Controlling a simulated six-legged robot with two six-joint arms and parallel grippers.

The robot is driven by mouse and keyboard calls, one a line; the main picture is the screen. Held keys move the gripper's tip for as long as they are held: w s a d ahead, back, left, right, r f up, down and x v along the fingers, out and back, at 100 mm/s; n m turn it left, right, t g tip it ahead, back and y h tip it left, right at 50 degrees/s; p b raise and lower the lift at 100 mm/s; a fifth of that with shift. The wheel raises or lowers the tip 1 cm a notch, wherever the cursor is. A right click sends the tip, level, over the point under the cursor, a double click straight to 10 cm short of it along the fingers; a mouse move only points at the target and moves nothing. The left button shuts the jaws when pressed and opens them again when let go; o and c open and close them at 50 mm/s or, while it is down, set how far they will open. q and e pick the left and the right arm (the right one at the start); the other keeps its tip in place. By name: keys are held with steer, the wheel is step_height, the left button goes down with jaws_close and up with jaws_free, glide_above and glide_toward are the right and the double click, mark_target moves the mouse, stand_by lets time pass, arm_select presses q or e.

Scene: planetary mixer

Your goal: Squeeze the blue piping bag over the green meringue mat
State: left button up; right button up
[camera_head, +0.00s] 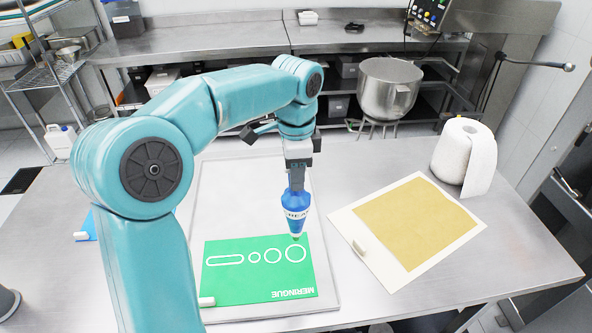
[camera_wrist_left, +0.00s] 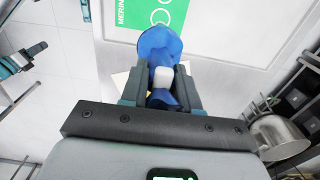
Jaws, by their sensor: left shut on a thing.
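My left gripper (camera_head: 297,180) is shut on the blue piping bag (camera_head: 296,204) and holds it upright with its nozzle down. The bag's tip is over the far edge of the green meringue mat (camera_head: 235,280), near the largest white ring. I cannot tell whether the tip touches the mat. In the left wrist view the fingers (camera_wrist_left: 160,88) are on both sides of the bag (camera_wrist_left: 160,48), and part of the mat (camera_wrist_left: 134,12) shows beyond it. A small teal and dark part at the left of that view may be my right gripper; its jaws are unclear.
The green mat lies on a grey tray (camera_head: 325,240). A tan sheet on a cream mat (camera_head: 345,222) lies to the right, with a paper towel roll (camera_head: 465,155) behind it. A metal mixing bowl (camera_head: 388,88) stands beyond the table.

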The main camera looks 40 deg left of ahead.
arm_select(q)
steer(key=shift+a+f+b, duration=0.2)
steer(key=shift+f+b, duration=0.65)
steer(key=shift+f, duration=0.35)
steer(key=shift+d+f+b, duration=0.2)
steer(key=shift+f+b, duration=0.45)
steer(key=shift+f, duration=0.2)
steer(key=shift+a+f, duration=0.15)
